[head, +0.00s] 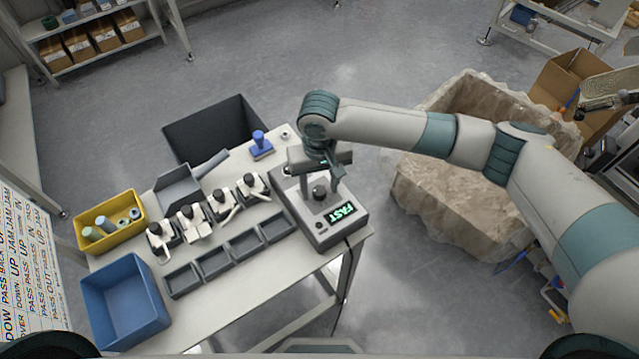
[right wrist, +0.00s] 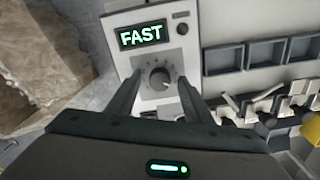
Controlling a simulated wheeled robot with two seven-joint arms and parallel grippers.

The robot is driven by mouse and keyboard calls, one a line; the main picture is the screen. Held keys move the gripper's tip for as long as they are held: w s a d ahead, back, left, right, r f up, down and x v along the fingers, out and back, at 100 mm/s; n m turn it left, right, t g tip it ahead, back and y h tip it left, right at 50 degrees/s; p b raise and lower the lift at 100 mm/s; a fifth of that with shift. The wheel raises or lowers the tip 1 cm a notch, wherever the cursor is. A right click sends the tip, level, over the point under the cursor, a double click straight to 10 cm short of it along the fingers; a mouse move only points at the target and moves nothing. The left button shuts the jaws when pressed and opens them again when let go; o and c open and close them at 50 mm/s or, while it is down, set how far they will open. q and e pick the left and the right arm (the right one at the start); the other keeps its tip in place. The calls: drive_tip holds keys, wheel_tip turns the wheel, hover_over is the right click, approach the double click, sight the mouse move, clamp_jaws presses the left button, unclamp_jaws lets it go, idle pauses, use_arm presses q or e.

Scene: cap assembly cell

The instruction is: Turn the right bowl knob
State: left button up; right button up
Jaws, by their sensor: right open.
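A grey control box (head: 345,232) stands at the right end of the table, with a lit display reading FAST (right wrist: 143,34). Its dark round knob (head: 320,192) is on the top panel; in the right wrist view the knob (right wrist: 160,77) has a pale pointer mark and scale marks around it. My right gripper (head: 326,172) is above the box, pointing down. It is open, with one finger on each side of the knob in the right wrist view; I cannot tell whether either finger touches it. My left gripper is not in view.
A small button (right wrist: 182,28) is beside the display. A blue stamp-like object (head: 261,146) is behind.

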drive_tip(key=c, duration=1.1)
drive_tip(key=shift+o, duration=0.2)
